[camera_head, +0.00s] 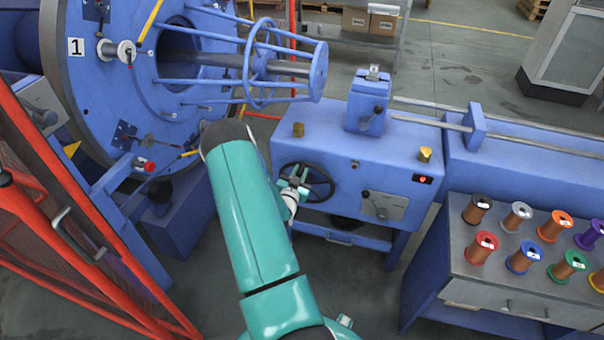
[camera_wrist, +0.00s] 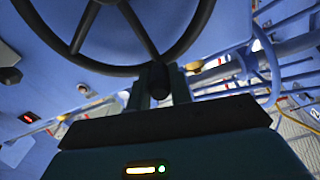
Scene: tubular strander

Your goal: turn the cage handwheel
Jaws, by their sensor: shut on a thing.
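The cage handwheel is a black spoked wheel (camera_head: 318,183) on the front of the blue machine housing. It also fills the upper part of the wrist view, where its rim (camera_wrist: 199,22) shows close up. My gripper (camera_head: 294,187) is at the left side of the wheel, partly hidden behind my teal arm. In the wrist view my gripper (camera_wrist: 158,82) has its two fingers on either side of a black part of the wheel, seemingly its handle (camera_wrist: 158,88). The fingers are shut on it.
The blue cage (camera_head: 255,60) and its large disc (camera_head: 85,90) stand at the upper left. A red mesh guard (camera_head: 70,210) stands at the left. A bench (camera_head: 475,285) with several coloured spools is at the right. Grey floor shows below the housing.

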